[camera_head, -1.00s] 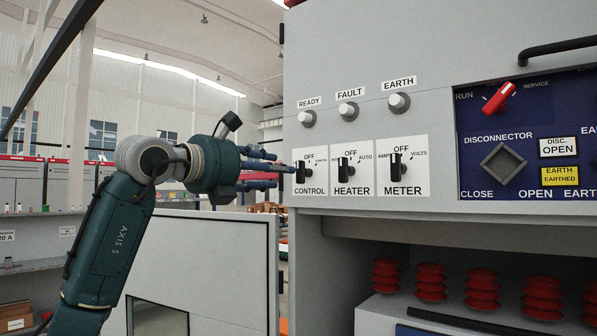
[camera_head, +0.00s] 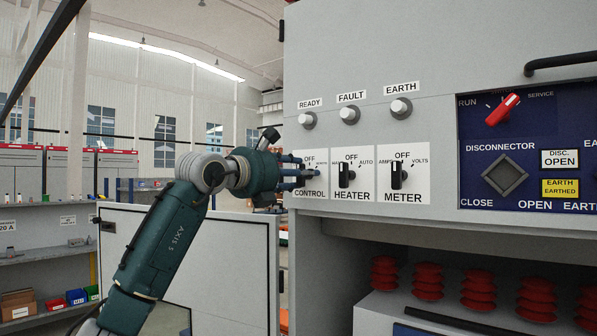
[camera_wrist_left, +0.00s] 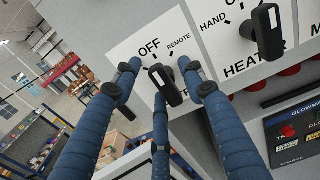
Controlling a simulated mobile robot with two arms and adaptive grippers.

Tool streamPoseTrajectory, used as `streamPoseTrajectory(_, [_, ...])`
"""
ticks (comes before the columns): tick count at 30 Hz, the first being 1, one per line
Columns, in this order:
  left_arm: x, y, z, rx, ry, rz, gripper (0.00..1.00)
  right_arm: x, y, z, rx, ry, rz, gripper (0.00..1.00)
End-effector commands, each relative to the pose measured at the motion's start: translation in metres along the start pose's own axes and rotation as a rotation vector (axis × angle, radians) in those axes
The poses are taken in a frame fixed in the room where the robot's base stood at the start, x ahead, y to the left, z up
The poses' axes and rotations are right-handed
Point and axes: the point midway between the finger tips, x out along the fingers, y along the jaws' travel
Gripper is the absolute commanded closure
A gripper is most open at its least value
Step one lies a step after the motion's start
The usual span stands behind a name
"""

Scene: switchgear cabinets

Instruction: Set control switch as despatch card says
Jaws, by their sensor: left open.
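The control switch is a black knob on a white plate (camera_head: 310,196) marked OFF, at the left of a row of three switches. My left gripper (camera_head: 311,173) reaches it from the left, and its fingers hide most of the knob in the head view. In the left wrist view the control switch (camera_wrist_left: 166,85) shows its knob between the spread blue fingers of the open left gripper (camera_wrist_left: 160,82). OFF and REMOTE are readable above it; the third mark is hidden. The knob's top end leans toward OFF. Contact with the fingers is unclear. No despatch card is readable.
The heater switch (camera_head: 346,174) and meter switch (camera_head: 398,175) sit close on the right. READY (camera_head: 308,121), FAULT (camera_head: 349,115) and EARTH (camera_head: 401,108) lamps are above. The disconnector panel (camera_head: 530,150) is further right. An open grey door (camera_head: 240,255) stands below my arm.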

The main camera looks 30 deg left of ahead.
Motion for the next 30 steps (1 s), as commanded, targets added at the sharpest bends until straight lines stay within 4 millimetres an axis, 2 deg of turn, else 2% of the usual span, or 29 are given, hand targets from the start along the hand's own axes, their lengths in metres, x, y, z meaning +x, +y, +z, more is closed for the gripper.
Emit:
streamPoseTrajectory(3, [0.0,0.0,0.0,0.0,0.0,0.0,0.58,0.0,0.001,-0.001,0.0,0.001,0.001,1.0])
streamPoseTrajectory(9, [0.0,0.0,0.0,0.0,0.0,0.0,0.98,0.0,0.002,-0.001,-0.001,0.001,0.002,1.0])
streamPoseTrajectory(10, [0.0,0.0,0.0,0.0,0.0,0.0,1.0,0.0,0.002,-0.001,-0.001,0.001,0.002,1.0])
streamPoseTrajectory(20, [-0.001,0.001,0.001,0.039,0.0,0.001,1.0,-0.003,0.002,-0.002,-0.002,0.002,0.002,1.0])
streamPoseTrajectory(30, [0.0,0.0,0.004,0.259,0.0,0.003,1.0,-0.017,0.002,-0.003,-0.002,0.002,0.001,1.0])
